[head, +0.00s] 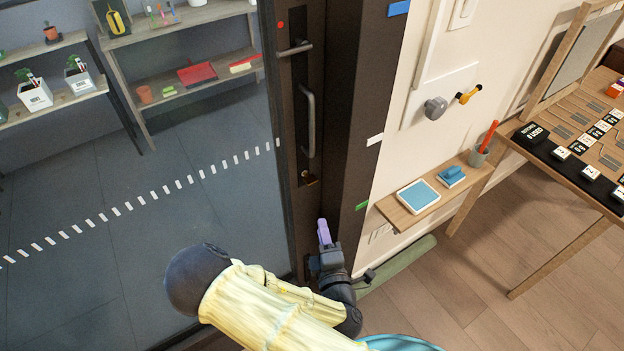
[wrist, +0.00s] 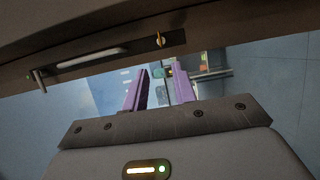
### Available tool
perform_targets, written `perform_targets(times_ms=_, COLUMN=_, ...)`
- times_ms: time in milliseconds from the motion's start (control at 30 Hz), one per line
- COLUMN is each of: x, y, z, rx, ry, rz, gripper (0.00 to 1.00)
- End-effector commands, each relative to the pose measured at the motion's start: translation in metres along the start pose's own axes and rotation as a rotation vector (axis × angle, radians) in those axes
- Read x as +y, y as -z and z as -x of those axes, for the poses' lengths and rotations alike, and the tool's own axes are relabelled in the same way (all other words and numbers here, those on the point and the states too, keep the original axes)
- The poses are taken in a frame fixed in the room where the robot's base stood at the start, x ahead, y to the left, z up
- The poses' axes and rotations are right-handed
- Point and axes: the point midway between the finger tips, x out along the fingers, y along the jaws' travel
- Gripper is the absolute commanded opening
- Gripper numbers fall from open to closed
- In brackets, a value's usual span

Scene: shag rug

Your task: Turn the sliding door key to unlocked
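The sliding door has a dark frame (head: 292,215) around a glass panel (head: 190,200). Its small brass-coloured key (head: 309,180) sits low on the frame, below the bar handle (head: 309,120). The key also shows in the wrist view (wrist: 160,40), sticking out near the end of the dark frame, with the bar handle (wrist: 88,59) to its left. I cannot tell which way the lock is set. My gripper (head: 324,232) is below the key and apart from it. In the wrist view its purple fingers (wrist: 161,80) are spread and empty, with the key above them.
A lever handle (head: 295,48) is higher on the door frame. Right of the frame, a small wall shelf (head: 393,214) holds blue items, and a wooden table (head: 566,172) stands farther right. Shelves (head: 170,58) stand behind the glass. Wood floor is open at lower right.

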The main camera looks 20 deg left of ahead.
Motion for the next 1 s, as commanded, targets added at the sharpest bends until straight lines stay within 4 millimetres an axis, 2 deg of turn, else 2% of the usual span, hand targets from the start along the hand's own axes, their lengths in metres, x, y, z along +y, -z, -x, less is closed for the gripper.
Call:
perform_targets(times_ms=567, x=-0.005, y=0.000, z=-0.028, rx=0.000, ry=-0.002, rz=-0.003, gripper=0.27)
perform_targets(times_ms=633, x=0.001, y=0.000, z=-0.040, rx=0.000, ry=-0.003, rz=-0.003, gripper=0.27)
perform_targets(times_ms=1000, x=0.001, y=-0.001, z=-0.106, rx=0.000, ry=-0.001, rz=-0.002, gripper=0.27)
